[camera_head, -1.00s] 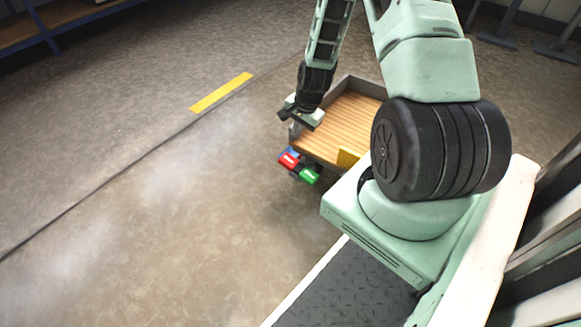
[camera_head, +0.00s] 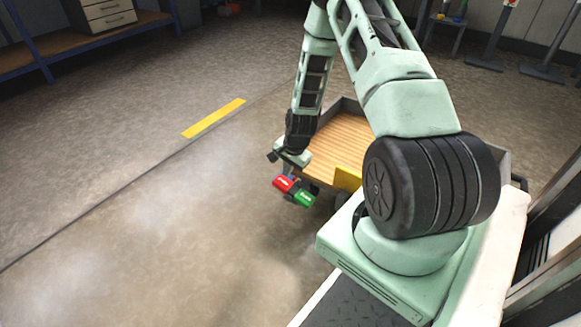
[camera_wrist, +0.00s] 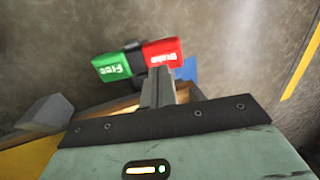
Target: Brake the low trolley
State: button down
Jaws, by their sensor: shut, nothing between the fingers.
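The low trolley (camera_head: 345,140) has a wooden deck with a grey rim and stands beside my base. At its near left corner are a red pedal (camera_head: 283,183) and a green pedal (camera_head: 304,198). In the wrist view the red pedal (camera_wrist: 164,52) reads "Brake" and the green pedal (camera_wrist: 112,67) reads "Free", joined by a dark middle piece. My gripper (camera_wrist: 158,77) is shut and empty, its fingertips close to the red pedal's edge. I cannot tell whether they touch. In the head view my gripper is just above the pedals, its fingers hard to make out.
A yellow block (camera_head: 347,178) sits at the trolley's near edge. A yellow floor stripe (camera_head: 214,118) lies to the left, with open floor around it. Blue-framed shelving (camera_head: 45,60) with a drawer unit (camera_head: 105,14) stands at the back left. Stands (camera_head: 545,70) are at the back right.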

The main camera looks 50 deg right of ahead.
aim_at(280, 181)
jog(key=b+x, duration=0.2)
jog(key=x, duration=0.2)
jog(key=shift+w+f+b, duration=0.1)
jog(key=shift+f+b, duration=0.25)
jog(key=shift+f, duration=0.05)
jog(key=shift+w+r+g+p, duration=0.15)
jog(key=shift+g+p, duration=0.15)
jog(key=shift+p, duration=0.2)
jog(key=shift+w+a+f+g+p, duration=0.1)
jog(key=shift+f+g+p, duration=0.1)
jog(key=shift+g+p, duration=1)
jog(key=shift+p, duration=0.05)
jog(key=shift+w+f+p, duration=0.45)
jog(key=shift+p, duration=0.55)
jog(key=shift+w+a+f+p, duration=0.1)
jog(key=shift+w+f+p, duration=0.25)
jog(key=shift+f+p, duration=0.1)
jog(key=shift+f, duration=0.15)
